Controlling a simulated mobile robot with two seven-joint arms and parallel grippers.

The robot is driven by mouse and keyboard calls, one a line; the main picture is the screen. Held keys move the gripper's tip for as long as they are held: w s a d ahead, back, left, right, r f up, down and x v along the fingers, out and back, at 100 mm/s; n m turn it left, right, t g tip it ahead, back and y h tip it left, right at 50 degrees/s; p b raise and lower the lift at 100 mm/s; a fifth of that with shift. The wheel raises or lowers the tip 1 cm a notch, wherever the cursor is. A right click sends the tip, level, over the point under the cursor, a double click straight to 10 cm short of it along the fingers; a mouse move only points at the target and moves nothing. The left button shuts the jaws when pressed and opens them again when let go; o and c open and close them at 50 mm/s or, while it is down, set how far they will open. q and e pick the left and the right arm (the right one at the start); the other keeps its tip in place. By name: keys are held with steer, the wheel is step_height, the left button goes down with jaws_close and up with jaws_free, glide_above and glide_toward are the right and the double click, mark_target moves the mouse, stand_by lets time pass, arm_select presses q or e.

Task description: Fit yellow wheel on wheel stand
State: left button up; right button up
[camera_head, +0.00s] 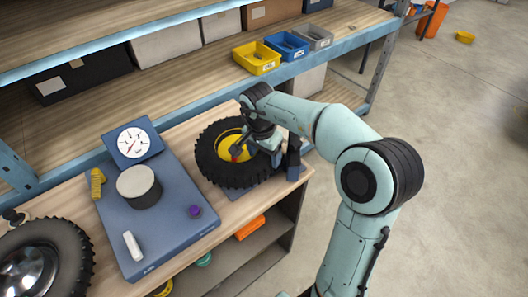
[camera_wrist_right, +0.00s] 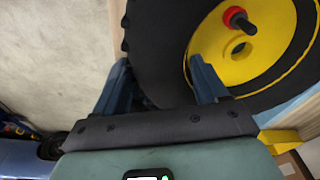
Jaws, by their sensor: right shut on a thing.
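The yellow wheel (camera_head: 230,150), a black knobbly tyre around a yellow hub, is at the right end of the workbench. A blue stand base (camera_head: 245,192) shows under its near edge. My right gripper (camera_head: 270,150) is at the tyre's right side. In the right wrist view its two blue fingers (camera_wrist_right: 160,85) straddle the black tyre (camera_wrist_right: 160,45), one finger at the yellow hub (camera_wrist_right: 275,62). A red-tipped peg (camera_wrist_right: 238,18) stands out in front of the hub, beside a round hole. I cannot tell how far the wheel sits on the stand. My left gripper is not in view.
A blue panel (camera_head: 160,235) with a gauge (camera_head: 133,142) and a round grey-topped cylinder (camera_head: 138,182) lies left of the wheel. Another tyre (camera_head: 75,255) is at the lower left. Small bins (camera_head: 257,62) stand on the shelf behind. Open floor (camera_head: 450,180) lies right.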

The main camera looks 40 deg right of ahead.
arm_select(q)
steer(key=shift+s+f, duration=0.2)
arm_select(e)
steer(key=shift+f, duration=1.6)
stand_by(0.7)
steer(key=o, duration=1.4)
steer(key=shift+o, duration=1)
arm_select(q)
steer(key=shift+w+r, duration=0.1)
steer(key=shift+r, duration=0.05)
arm_select(e)
steer(key=shift+r, duration=0.1)
steer(key=shift+r+p, duration=0.55)
steer(key=shift+r, duration=0.15)
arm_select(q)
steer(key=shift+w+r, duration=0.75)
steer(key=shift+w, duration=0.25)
arm_select(e)
steer(key=shift+r, duration=0.15)
steer(key=shift+r, duration=0.15)
steer(key=shift+r, duration=3.9)
